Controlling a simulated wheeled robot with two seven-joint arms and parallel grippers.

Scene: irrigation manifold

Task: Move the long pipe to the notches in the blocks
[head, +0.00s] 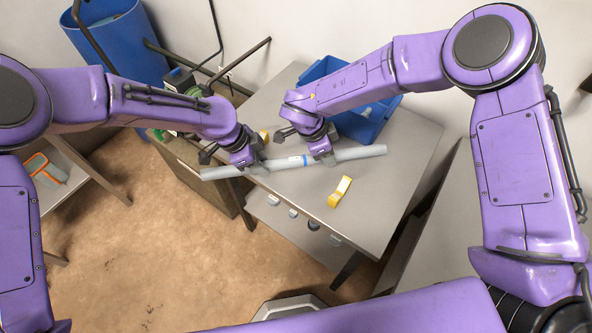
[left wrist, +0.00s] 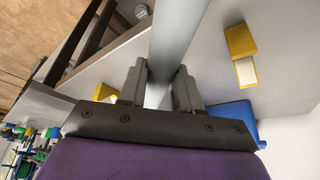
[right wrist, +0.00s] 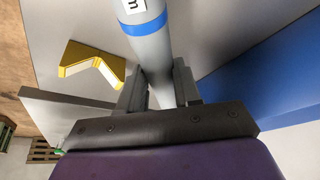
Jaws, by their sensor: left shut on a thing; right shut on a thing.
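The long grey pipe (head: 290,162), with a blue band and a white label, lies level across both grippers above the table. My left gripper (head: 256,168) is shut on it left of the band; the pipe also shows in the left wrist view (left wrist: 176,35). My right gripper (head: 327,160) is shut on it right of the band, and the band shows in the right wrist view (right wrist: 146,25). One yellow notched block (head: 340,192) stands in front of the pipe. Another yellow block (head: 264,135) is behind it, partly hidden by my arms. The pipe is apart from the front block's notch.
A blue bin (head: 378,128) with something grey inside stands at the table's back, behind my right gripper. The grey table (head: 400,185) is clear at the right. The pipe's left end reaches past the table's left edge. A blue barrel (head: 115,45) stands at the back left.

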